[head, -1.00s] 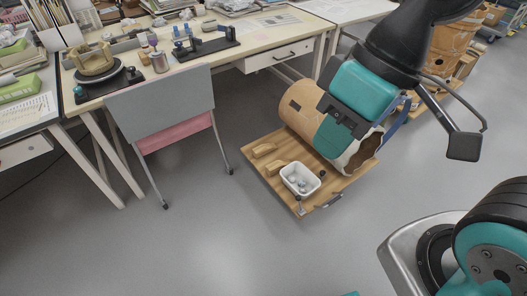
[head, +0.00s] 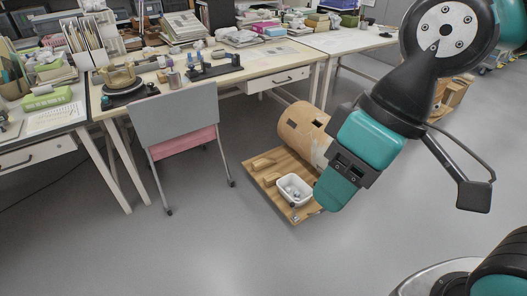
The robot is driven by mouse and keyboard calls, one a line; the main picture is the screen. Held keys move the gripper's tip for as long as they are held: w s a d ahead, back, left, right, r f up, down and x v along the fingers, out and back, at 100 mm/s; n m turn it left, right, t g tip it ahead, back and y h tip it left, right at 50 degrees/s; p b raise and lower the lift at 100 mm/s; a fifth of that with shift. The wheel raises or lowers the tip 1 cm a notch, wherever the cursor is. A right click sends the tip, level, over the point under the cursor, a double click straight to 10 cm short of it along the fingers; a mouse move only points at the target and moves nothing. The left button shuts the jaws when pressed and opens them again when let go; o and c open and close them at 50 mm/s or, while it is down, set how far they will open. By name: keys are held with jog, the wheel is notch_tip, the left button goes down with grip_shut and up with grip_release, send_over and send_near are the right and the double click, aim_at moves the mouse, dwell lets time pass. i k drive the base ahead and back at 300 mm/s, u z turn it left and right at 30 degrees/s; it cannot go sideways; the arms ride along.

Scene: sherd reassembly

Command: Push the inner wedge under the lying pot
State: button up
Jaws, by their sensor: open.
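The tan lying pot (head: 302,122) rests on its side on a low wooden board (head: 262,190) on the floor. My gripper and wrist hide its right part and mouth. Two small wooden wedges lie on the board to the left of the pot: one farther back (head: 262,163) and one nearer (head: 271,177). Both look apart from the pot's visible side; which is the inner one I cannot tell. My gripper (head: 334,190) is open, in front of the pot and over the board's right side in the picture, touching neither wedge. Its fingertips are hard to make out.
A white tub (head: 294,189) with small items stands on the board near its front edge, close to the wedges. A grey and pink chair (head: 178,115) stands left of the board. A long worktable (head: 262,72) stands behind. The floor in front is clear.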

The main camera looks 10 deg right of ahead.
aim_at(261, 164)
jog(key=u, duration=0.2)
jog(key=i, duration=0.35)
jog(key=u, duration=0.8)
jog(key=i, duration=2.1)
jog(key=z, duration=1.1)
jog(key=i, duration=0.75)
jog(key=z, duration=0.7)
